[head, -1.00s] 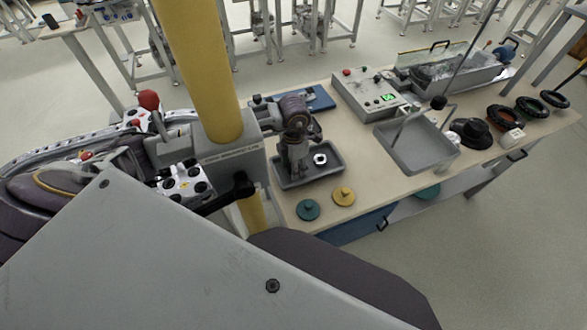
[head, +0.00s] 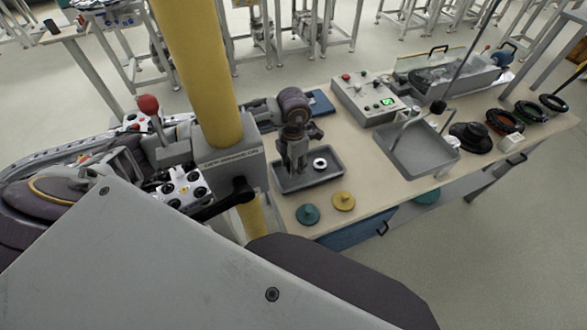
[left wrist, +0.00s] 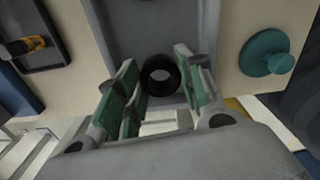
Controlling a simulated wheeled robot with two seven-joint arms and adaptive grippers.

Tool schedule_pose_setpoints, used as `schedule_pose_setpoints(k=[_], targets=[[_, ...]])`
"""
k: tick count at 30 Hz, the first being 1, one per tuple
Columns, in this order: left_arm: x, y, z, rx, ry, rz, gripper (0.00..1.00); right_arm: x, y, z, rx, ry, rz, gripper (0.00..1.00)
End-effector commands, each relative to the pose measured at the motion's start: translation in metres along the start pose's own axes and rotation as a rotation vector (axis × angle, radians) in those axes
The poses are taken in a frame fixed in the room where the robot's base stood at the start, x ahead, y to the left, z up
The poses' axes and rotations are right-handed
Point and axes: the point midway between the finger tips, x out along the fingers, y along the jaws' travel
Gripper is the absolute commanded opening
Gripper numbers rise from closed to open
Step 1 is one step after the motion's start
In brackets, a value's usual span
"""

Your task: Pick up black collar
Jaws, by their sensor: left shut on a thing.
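My left gripper (head: 299,172) points down over the grey tray (head: 332,182) at the near left of the table. In the left wrist view, the black collar (left wrist: 160,75), a dark ring with an open hole, sits between the green-padded fingers of my left gripper (left wrist: 160,85), which is shut on it. In the head view the gripper hides the collar. I cannot tell whether the collar touches the tray. My right gripper is not in view.
A teal disc (head: 308,214) and a yellow disc (head: 343,201) lie in front. A control box (head: 366,98) and a grey basin (head: 420,152) stand farther right. A yellow post (head: 200,70) rises left of the table.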

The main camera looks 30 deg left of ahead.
Motion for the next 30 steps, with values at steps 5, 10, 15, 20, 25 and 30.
schedule_pose_setpoints(k=[5, 10, 15, 20, 25, 30], targets=[[-0.028, 0.001, 0.001, -0.001, -0.004, 0.002, 0.09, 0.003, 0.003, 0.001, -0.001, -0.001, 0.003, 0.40], [-0.051, 0.001, 0.001, 0.000, -0.003, 0.002, 0.09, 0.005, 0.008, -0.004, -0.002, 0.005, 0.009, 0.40], [-0.065, 0.000, 0.000, -0.001, -0.001, 0.000, 0.09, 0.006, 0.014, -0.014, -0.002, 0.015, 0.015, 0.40], [-0.069, 0.000, 0.000, -0.001, 0.000, 0.001, 0.09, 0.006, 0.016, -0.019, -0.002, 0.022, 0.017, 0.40], [-0.069, 0.000, 0.000, -0.001, 0.000, 0.001, 0.09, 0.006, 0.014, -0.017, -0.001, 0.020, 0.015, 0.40], [-0.069, 0.000, 0.000, -0.001, -0.001, 0.000, 0.09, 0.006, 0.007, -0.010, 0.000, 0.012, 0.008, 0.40]])
